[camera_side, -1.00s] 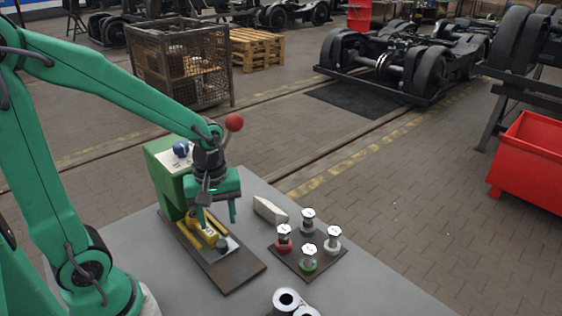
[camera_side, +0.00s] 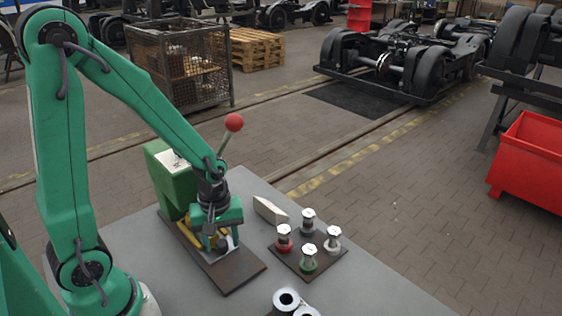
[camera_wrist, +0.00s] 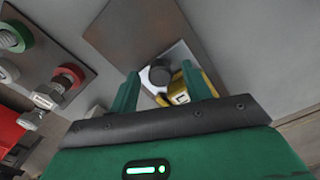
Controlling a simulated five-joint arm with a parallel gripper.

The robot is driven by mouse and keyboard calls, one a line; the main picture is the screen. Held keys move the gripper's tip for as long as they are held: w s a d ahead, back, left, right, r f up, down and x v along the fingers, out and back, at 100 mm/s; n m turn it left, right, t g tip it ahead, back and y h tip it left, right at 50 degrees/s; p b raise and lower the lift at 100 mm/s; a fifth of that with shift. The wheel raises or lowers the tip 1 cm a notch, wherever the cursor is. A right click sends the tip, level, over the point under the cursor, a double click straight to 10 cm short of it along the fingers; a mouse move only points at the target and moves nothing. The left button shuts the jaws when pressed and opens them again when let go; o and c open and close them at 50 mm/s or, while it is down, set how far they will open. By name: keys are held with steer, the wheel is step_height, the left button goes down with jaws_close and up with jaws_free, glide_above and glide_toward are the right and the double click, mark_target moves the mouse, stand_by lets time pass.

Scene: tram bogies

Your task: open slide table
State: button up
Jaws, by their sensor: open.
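The slide table sits on a dark base plate (camera_side: 235,276), with yellow rails (camera_side: 188,231) partly hidden by my gripper. Its dark round knob (camera_side: 222,244) is low under my gripper (camera_side: 221,238). In the wrist view the knob (camera_wrist: 159,74) stands on a bright metal plate (camera_wrist: 178,54) with a yellow part (camera_wrist: 192,103) behind it. My gripper (camera_wrist: 159,80) is open, pointing down, with one finger on each side of the knob. I see gaps between the fingers and the knob. How high the fingertips are above the plate is unclear.
A green press-like housing (camera_side: 172,180) with a red-ball lever (camera_side: 233,122) stands just behind. A pale wedge (camera_side: 269,210) and a plate of several bolts (camera_side: 309,254) lie to the right. Metal rings (camera_side: 287,300) are at the front. The grey tabletop (camera_side: 390,290) is free at front right.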

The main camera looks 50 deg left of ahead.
steer(key=shift+f, duration=0.1)
jaws_close()
steer(key=shift+d, duration=6.5)
jaws_free()
